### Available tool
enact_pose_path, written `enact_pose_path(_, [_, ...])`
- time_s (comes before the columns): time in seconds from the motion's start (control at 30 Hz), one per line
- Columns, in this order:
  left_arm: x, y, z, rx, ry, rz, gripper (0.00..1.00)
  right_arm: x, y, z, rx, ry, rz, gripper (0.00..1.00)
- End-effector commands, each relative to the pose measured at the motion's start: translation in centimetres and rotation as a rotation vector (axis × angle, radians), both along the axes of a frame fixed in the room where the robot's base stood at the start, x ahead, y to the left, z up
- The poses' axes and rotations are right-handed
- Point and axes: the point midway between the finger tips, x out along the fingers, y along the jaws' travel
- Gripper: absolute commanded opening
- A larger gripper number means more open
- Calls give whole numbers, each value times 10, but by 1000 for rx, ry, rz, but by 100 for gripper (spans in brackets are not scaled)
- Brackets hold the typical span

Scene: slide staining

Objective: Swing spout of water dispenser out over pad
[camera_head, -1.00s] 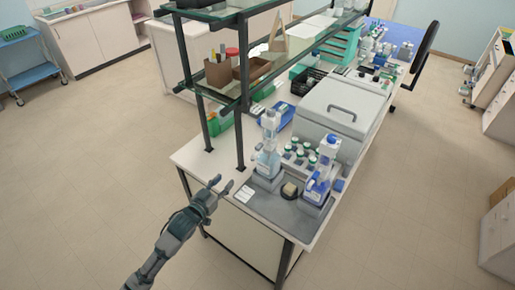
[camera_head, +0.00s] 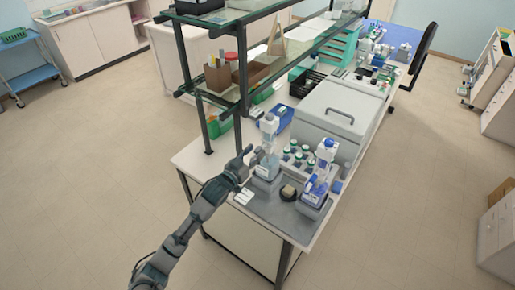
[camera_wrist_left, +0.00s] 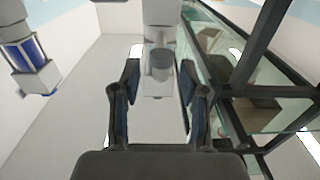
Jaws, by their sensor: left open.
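In the head view a clear dispenser bottle with pale liquid (camera_head: 267,165) stands upright on the grey tray (camera_head: 270,210) at the bench's near end. A second dispenser with blue liquid (camera_head: 318,185) stands to its right, and shows at the left wrist view's left edge (camera_wrist_left: 28,65). A small dark holder with a tan top (camera_head: 288,192) sits between them; I cannot tell whether it is the pad. My left gripper (camera_head: 250,158) is open just left of the pale bottle's upper part. In the wrist view a white and grey dispenser part (camera_wrist_left: 160,65) appears between the open fingers (camera_wrist_left: 158,85); contact is unclear.
A shelf post (camera_head: 238,130) and glass shelves (camera_head: 225,95) rise behind and left of my gripper. Several small capped bottles (camera_head: 298,155) stand behind the dispensers, before a grey lidded box (camera_head: 335,115). The floor left of the bench is clear.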

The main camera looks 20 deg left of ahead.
Motion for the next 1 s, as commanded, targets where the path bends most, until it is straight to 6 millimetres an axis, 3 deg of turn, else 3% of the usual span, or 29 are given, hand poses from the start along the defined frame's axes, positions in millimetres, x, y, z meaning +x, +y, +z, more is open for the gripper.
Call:
enact_pose_path(0.2, [20, -6, 0, 0, 0, 0, 44, 0, 0, 3, 0, 0, 0, 40])
enact_pose_path(0.5, [22, -7, -1, 0, 1, 0, 44, 0, 0, 3, 0, 0, 0, 40])
enact_pose_path(0.7, [22, -7, -1, 0, 1, 1, 0, 0, 1, 3, 1, 0, 0, 40])
enact_pose_path(1.0, [22, -6, -1, -1, 1, 3, 0, 0, 1, 3, 2, 0, 0, 40])
